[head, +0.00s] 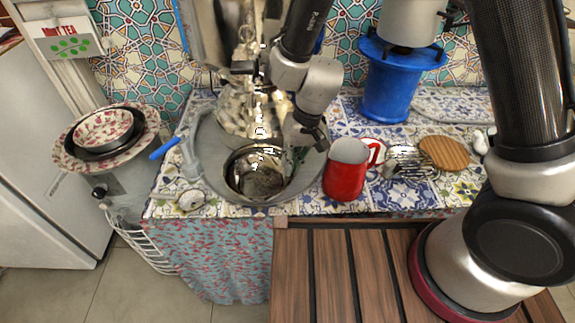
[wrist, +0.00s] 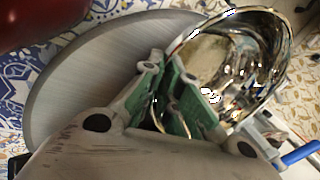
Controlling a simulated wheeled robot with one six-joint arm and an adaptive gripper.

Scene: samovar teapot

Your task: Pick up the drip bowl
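The drip bowl (head: 257,187) is a shiny metal bowl on the round grey tray (head: 215,180), in front of the samovar. In the wrist view the bowl (wrist: 265,45) is at the upper right, its mirrored inside showing. My gripper (head: 308,145) is just right of the bowl's rim in the head view, pointing down. In the wrist view my gripper (wrist: 168,85) shows two green-padded fingers with a narrow gap between them, so it is open. The fingers overlap the bowl's near side; I cannot tell whether its wall is between them or whether they touch it.
A red mug (head: 345,175) stands close right of the tray. Further right are a wooden disc (head: 444,153) and a blue stand (head: 388,85). A blue-handled item (head: 165,148) is at the tray's left. Stacked bowls (head: 103,130) stand at the far left.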

